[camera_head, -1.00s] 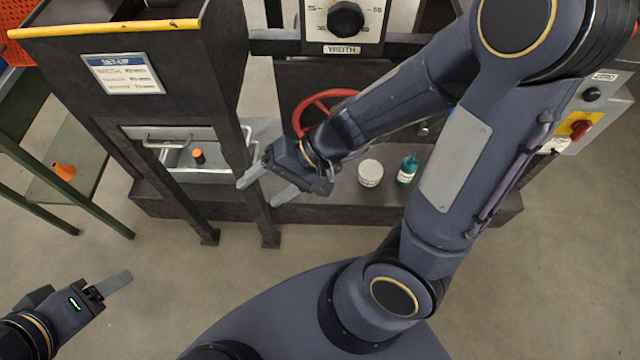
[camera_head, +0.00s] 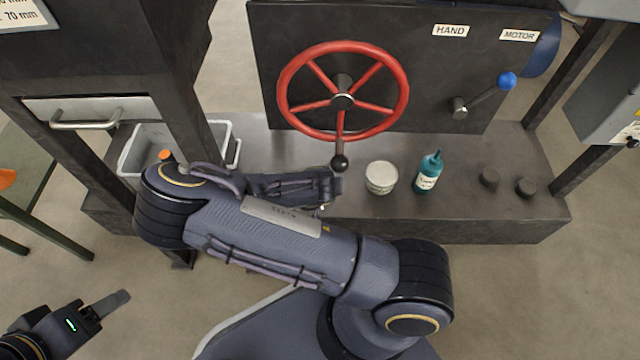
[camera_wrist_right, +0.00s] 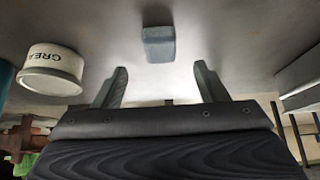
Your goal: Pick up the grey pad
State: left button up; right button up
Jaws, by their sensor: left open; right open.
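The grey pad (camera_wrist_right: 158,44), a small blue-grey block, lies on the dark metal surface in the right wrist view, beyond and between my right fingertips. It looks apart from both fingers. In the head view I cannot make it out; my right arm covers part of the base top. My right gripper (camera_wrist_right: 163,80) is open, with nothing between its fingers. My left gripper (camera_head: 122,299) is open at the lower left of the head view, over the floor and far from the base.
A white grease tub (camera_head: 381,178) and a teal bottle (camera_head: 428,172) stand on the machine base (camera_head: 470,205). A red handwheel (camera_head: 343,101) with a black knob overhangs it. Two dark knobs stand at right, a grey bin (camera_head: 222,135) at left. The near floor is clear.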

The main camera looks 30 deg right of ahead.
jog(key=b+x, duration=0.2)
jog(key=x, duration=0.4)
jog(key=shift+w+f+b, duration=0.15)
jog(key=shift+f+b, duration=0.2)
jog(key=c, duration=1.1)
jog(key=shift+c, duration=0.2)
jog(key=shift+r, duration=0.1)
